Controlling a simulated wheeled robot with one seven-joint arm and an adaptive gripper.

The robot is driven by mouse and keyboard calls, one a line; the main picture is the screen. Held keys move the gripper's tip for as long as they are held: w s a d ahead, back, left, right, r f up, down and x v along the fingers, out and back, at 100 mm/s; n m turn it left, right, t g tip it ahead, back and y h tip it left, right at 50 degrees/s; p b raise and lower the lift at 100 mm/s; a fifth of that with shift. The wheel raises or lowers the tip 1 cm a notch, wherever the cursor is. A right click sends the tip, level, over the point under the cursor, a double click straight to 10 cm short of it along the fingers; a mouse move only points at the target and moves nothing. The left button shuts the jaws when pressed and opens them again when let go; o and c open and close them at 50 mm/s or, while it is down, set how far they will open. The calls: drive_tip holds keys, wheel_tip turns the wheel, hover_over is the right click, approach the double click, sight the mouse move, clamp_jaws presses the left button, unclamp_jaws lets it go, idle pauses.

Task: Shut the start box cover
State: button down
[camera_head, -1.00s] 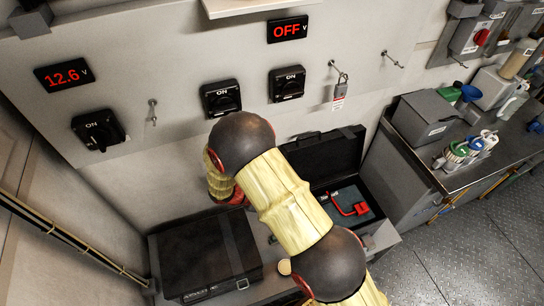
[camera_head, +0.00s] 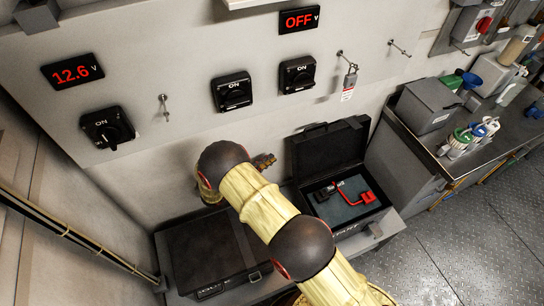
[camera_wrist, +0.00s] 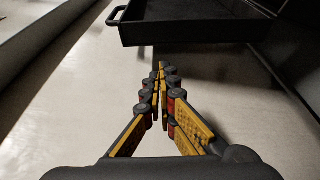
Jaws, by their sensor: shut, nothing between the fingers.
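An open black case (camera_head: 372,211) stands on the low bench, with its cover (camera_head: 328,151) raised upright at the back. It holds a red-handled part (camera_head: 362,197) in a grey insert. The lettering on its front is too small to read surely. My gripper (camera_head: 266,161) is just left of the raised cover, partly behind my arm. In the wrist view my gripper (camera_wrist: 160,72) is shut and empty, its fingertips pointing toward a dark tray-like shape (camera_wrist: 190,34) with a handle, likely the cover. I cannot tell whether they touch.
A closed black case (camera_head: 207,252) sits left of the open one. The wall above has switches (camera_head: 232,91), displays (camera_head: 299,19) and a hanging padlock (camera_head: 350,82). A counter (camera_head: 428,150) with a grey box is at right. The floor (camera_head: 470,240) is clear.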

drive_tip(key=b+x, duration=0.1)
drive_tip(key=x, duration=0.7)
drive_tip(key=shift+d, duration=0.15)
drive_tip(key=shift+w, duration=0.1)
